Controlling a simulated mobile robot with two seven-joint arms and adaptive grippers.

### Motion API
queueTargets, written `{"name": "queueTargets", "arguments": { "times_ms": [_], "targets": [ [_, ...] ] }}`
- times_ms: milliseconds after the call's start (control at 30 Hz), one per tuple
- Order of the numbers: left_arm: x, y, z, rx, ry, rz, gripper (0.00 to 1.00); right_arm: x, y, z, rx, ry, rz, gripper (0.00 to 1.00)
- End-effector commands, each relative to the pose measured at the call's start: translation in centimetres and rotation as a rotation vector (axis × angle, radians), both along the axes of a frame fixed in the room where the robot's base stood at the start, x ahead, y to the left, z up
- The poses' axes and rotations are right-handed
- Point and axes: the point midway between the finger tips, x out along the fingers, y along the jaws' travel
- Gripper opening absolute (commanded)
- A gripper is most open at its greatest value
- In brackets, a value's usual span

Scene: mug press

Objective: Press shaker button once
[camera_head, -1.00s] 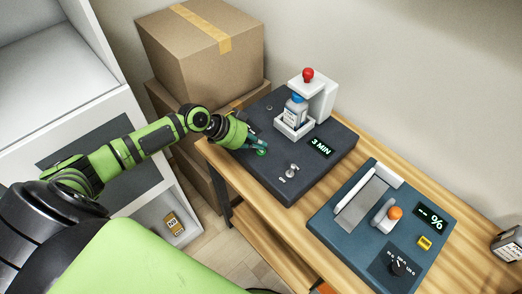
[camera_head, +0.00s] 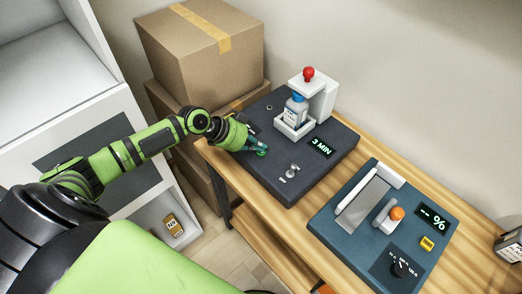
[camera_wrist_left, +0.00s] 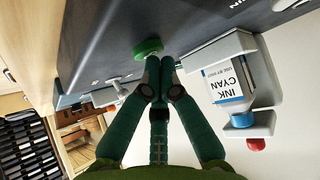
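The shaker (camera_head: 325,165) is a dark box on the wooden table with a "3 MIN" display (camera_head: 321,147). A white holder (camera_head: 307,125) on it carries a bottle with a blue cap (camera_head: 296,111), labelled "INK CYAN" in the left wrist view (camera_wrist_left: 228,82). The green round button (camera_wrist_left: 148,48) is on the shaker's top; in the head view it is mostly hidden by my left gripper (camera_head: 264,148). The left gripper's fingertips (camera_wrist_left: 160,64) are together, right at the button; I cannot tell whether they touch it. My right gripper is not in view.
A small metal toggle (camera_head: 292,168) stands on the shaker. A second blue device (camera_head: 330,225) with an orange knob (camera_head: 396,213) and "-- %" display is to the right. Cardboard boxes (camera_head: 195,50) stand behind the left arm. A labelled bottle (camera_head: 508,245) is at the right edge.

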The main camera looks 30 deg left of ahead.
Motion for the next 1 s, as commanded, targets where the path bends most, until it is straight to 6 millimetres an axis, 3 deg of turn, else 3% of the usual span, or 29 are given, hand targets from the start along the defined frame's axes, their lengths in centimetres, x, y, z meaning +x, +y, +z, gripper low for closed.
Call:
{"name": "queueTargets", "arguments": {
  "times_ms": [567,1000],
  "targets": [
    [-0.1,0.0,-0.4,0.0,0.002,0.0,0.0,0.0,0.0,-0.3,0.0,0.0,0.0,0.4],
    [0.0,0.0,1.4,0.0,0.002,0.0,0.0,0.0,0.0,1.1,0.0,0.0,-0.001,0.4]
  ]
}}
